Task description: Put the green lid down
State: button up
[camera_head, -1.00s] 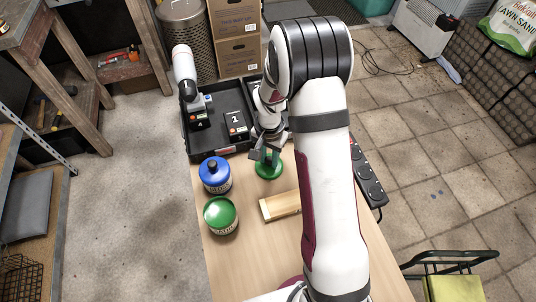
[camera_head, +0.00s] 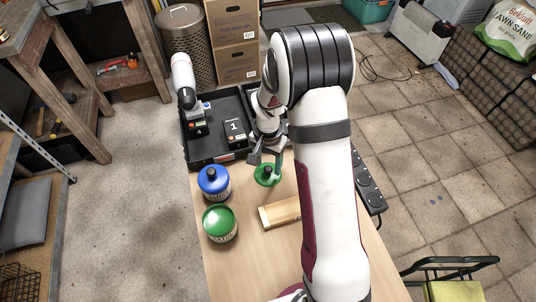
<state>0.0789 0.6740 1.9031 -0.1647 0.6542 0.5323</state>
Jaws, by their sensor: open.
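The green lid (camera_head: 267,180) lies on the wooden table, its dark knob facing up. My gripper (camera_head: 266,161) is open just above and around the lid's knob. I cannot tell whether the fingers touch it. A green tin (camera_head: 220,224) stands to the lid's front left. A blue tin (camera_head: 214,182) with a blue lid and dark knob stands to its left.
A wooden block (camera_head: 280,212) lies in front of the lid. A black tray (camera_head: 207,147) at the back holds a battery marked 1 (camera_head: 235,132) and a drill-like tool (camera_head: 184,80). A black power strip (camera_head: 370,185) lies along the right edge. The front table area is clear.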

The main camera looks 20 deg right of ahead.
aim_at(268, 168)
jog(key=s+a+r, duration=0.1)
jog(key=s+r, duration=0.2)
jog(key=r, duration=0.5)
jog(key=s+a+r, duration=0.1)
jog(key=s+r, duration=0.2)
jog(key=r, duration=0.4)
jog(key=s+a+r+n+y, duration=0.1)
jog(key=s+a+r, duration=0.1)
jog(key=s, duration=0.8)
jog(key=s+a+r+n, duration=0.1)
jog(key=s+a+n, duration=0.1)
jog(key=s, duration=0.7)
jog(key=shift+s+a+r+y, duration=0.25)
jog(key=shift+s+r+y, duration=0.1)
jog(key=shift+r+y, duration=0.05)
